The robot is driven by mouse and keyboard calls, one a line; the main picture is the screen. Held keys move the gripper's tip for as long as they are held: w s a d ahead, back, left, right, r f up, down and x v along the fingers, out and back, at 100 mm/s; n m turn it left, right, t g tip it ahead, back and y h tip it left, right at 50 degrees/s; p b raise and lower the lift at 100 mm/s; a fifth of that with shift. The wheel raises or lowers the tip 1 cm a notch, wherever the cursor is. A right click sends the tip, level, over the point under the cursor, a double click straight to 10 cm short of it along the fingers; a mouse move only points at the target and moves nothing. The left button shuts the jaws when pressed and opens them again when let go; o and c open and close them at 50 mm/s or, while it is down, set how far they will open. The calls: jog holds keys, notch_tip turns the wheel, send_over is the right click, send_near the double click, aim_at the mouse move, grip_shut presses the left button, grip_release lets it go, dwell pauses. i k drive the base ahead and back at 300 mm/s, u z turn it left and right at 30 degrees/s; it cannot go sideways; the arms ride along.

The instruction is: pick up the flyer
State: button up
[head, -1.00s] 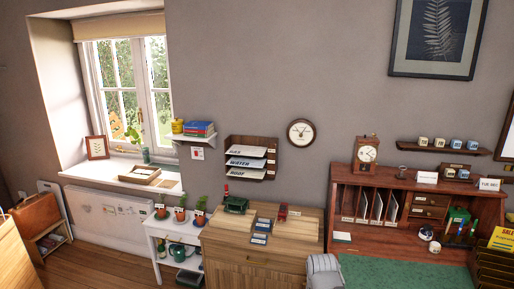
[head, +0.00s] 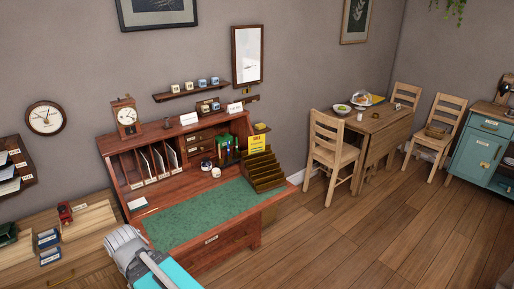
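The likely flyer is a yellow sheet (head: 257,144) with "SALE" printed at its top. It stands upright at the back of a dark stepped rack (head: 266,181) on the right end of the red-brown writing desk (head: 196,256). Its lower part is hidden by the rack. Part of my arm, grey and teal, shows at the bottom left in front of the desk, apart from the flyer. My gripper is not in view.
A green desk mat (head: 195,213) lies mostly clear before the rack. A clock (head: 126,117) stands on the desk top. Wooden chairs (head: 333,153) and a table (head: 372,122) stand to the right. The floor (head: 350,235) there is open.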

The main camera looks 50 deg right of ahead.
aim_at(256, 143)
jog(key=z, duration=0.85)
jog(key=i, duration=0.1)
jog(key=z, duration=0.7)
